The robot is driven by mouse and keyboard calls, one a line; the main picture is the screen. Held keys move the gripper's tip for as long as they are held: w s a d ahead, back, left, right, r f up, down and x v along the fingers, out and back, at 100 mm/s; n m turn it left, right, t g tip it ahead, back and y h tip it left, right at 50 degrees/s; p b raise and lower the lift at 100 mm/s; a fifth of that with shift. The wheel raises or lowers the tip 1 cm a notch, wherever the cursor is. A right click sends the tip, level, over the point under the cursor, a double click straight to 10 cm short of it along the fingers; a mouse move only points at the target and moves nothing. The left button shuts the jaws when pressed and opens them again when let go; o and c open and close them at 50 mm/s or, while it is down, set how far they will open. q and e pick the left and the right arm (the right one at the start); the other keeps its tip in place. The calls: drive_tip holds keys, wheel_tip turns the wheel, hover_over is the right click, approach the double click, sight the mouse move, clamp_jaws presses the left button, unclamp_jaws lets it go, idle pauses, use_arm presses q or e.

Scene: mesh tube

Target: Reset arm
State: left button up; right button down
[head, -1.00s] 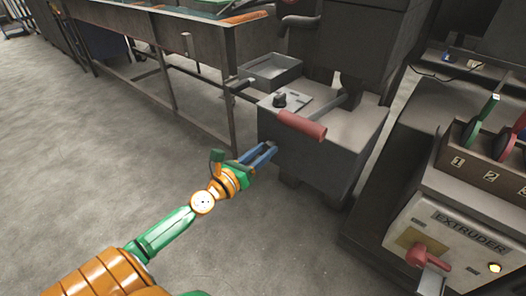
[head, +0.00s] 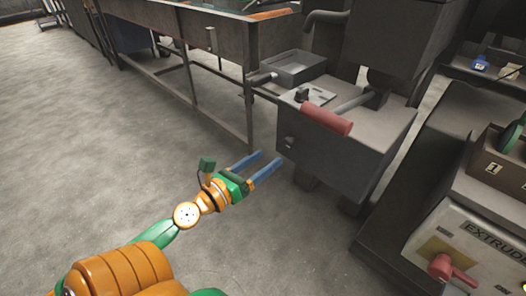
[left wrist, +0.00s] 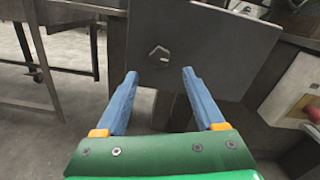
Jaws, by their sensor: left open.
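My left gripper (head: 265,166) is open and empty, its two blue fingers spread apart, in front of the grey machine (head: 340,150) in the head view. The gripper also shows in the left wrist view (left wrist: 158,75), with a gap between its fingers and the machine's grey side (left wrist: 215,45) beyond them. A hexagonal fitting (left wrist: 159,56) on that side shows between the fingertips. A red handle (head: 327,118) on a grey lever lies across the machine's top. My right gripper is in no view.
A metal workbench (head: 215,45) stands at the back left, and a small grey tray (head: 293,67) is beside the machine. An extruder box (head: 465,235) with a red lever (head: 449,268) stands at the right. The floor at left is clear.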

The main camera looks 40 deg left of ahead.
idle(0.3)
use_arm(q)
drive_tip(key=s+f+m+g+y, duration=0.1)
drive_tip(key=s+f+m+g, duration=0.2)
drive_tip(key=f+m, duration=0.5)
drive_tip(key=s+f+m+g+y, duration=0.1)
drive_tip(key=s+f+m+g, duration=0.25)
drive_tip(key=f, duration=0.95)
drive_tip(key=s+f+m+g, duration=0.2)
drive_tip(key=s+f+m, duration=0.2)
drive_tip(key=f+m, duration=0.45)
drive_tip(key=s+d+f+m+g, duration=0.4)
drive_tip(key=s+d+f+m, duration=0.2)
drive_tip(key=s+f+m, duration=0.3)
drive_tip(key=s+d+f+m+g, duration=0.5)
drive_tip(key=s+f+m, duration=0.2)
drive_tip(key=s+m, duration=0.5)
wheel_tip(320, 180, up, 21)
drive_tip(key=p, duration=2.1)
drive_tip(key=shift+w, duration=0.15)
drive_tip(key=shift+t, duration=0.25)
